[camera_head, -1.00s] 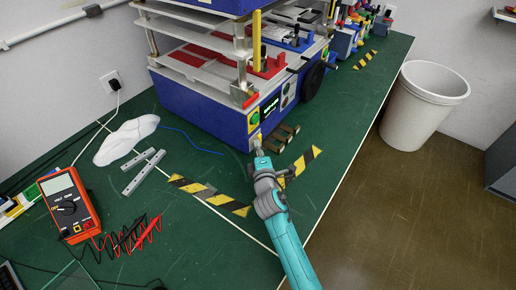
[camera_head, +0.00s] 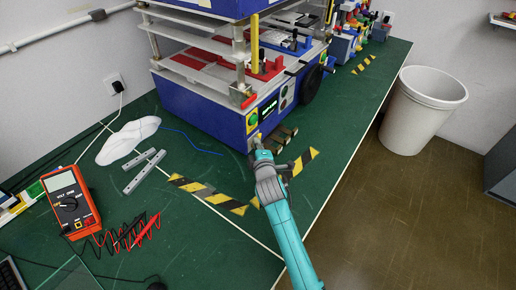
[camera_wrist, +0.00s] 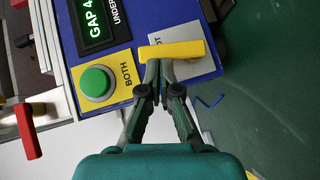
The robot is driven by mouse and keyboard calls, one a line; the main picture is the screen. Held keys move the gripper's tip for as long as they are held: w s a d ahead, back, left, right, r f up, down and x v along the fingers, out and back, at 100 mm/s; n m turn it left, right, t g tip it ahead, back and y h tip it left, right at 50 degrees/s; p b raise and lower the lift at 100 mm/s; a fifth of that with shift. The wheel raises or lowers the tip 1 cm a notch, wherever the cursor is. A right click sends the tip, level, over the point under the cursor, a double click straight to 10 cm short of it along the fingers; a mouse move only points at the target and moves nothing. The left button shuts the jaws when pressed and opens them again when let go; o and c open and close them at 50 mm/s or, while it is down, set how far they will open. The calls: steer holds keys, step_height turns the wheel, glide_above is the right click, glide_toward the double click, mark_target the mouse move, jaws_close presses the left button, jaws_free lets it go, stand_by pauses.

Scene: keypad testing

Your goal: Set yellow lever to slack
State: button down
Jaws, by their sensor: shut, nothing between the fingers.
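The yellow lever (camera_wrist: 184,49) is a bar lying crosswise in the wrist view, on a grey plate (camera_wrist: 183,68) on the blue machine front. Lettering on the plate is partly covered by the lever; only the end of a word shows, and I cannot read the setting. My gripper (camera_wrist: 160,70) is shut and empty, with its fingertips at the lower edge of the lever, left of its middle. I cannot tell if they touch it. In the head view, my gripper (camera_head: 259,147) is at the machine's lower front corner and hides most of the lever.
A green button (camera_wrist: 96,82) on a yellow plate marked BOTH sits left of the lever. A lit display (camera_wrist: 95,22) is above it. A red handle (camera_wrist: 27,131) is at far left. Striped tape (camera_head: 208,193), a multimeter (camera_head: 70,201) and metal bars (camera_head: 145,171) lie on the green bench.

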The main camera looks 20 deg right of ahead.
steer(key=w+d+m+g+y, duration=0.1)
steer(key=m+g+y, duration=0.1)
steer(key=w+d+m+g+y, duration=0.1)
steer(key=d+m+g+y, duration=0.1)
steer(key=w+d+m+g+y, duration=0.1)
steer(key=m+g+y, duration=0.1)
steer(key=g, duration=0.1)
steer(key=shift+w+d+f, duration=0.2)
steer(key=shift+d+f, duration=0.05)
stand_by(0.5)
steer(key=shift+r, duration=0.15)
steer(key=shift+r, duration=0.7)
